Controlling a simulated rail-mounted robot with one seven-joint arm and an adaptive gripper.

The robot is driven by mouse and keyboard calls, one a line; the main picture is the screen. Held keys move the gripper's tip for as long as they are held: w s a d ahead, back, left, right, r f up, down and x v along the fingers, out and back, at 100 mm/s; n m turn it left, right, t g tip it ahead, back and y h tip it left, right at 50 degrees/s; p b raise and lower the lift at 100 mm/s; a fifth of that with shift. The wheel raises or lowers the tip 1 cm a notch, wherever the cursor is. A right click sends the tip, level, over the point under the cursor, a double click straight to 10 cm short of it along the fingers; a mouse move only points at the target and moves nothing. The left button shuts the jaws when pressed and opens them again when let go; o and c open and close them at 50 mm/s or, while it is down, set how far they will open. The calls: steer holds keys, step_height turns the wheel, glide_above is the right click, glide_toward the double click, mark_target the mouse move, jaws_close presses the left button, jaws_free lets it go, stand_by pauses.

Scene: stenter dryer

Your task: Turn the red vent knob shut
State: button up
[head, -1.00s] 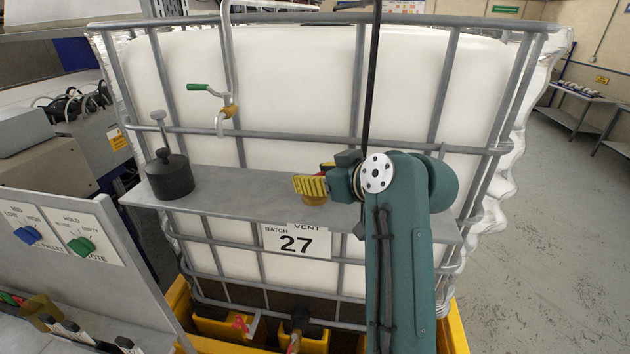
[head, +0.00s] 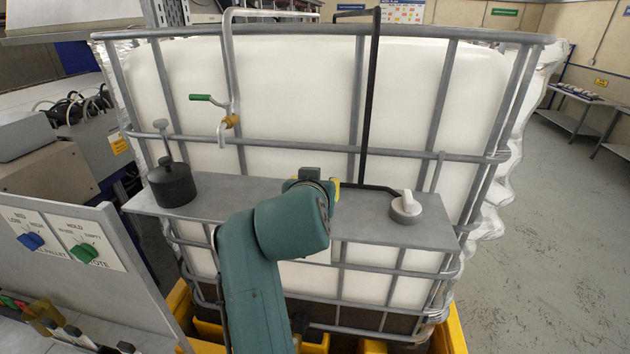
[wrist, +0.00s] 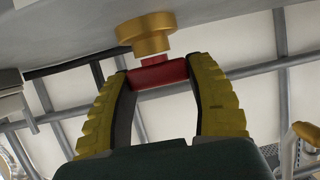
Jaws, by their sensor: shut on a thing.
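The red vent knob (wrist: 160,73) shows in the wrist view as a red bar on a short stem, next to a brass collar (wrist: 146,35) on the grey shelf. My gripper (wrist: 158,78) has a yellow ribbed finger on each side of the knob and is shut on it. In the head view my gripper (head: 312,183) is at the middle of the shelf, mostly hidden by my arm. The knob is hidden there.
The grey shelf (head: 360,222) runs along the caged white tank (head: 290,95). A dark weight (head: 172,185) stands at its left, a white-and-grey knob (head: 406,207) at its right. A green-handled valve (head: 228,121) and a black bent pipe (head: 370,100) rise behind it.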

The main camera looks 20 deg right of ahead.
steer(key=shift+f+m+g+h, duration=0.1)
steer(key=shift+m+g+h, duration=0.3)
steer(key=shift+m, duration=0.1)
steer(key=o, duration=1.2)
steer(key=v, duration=1.2)
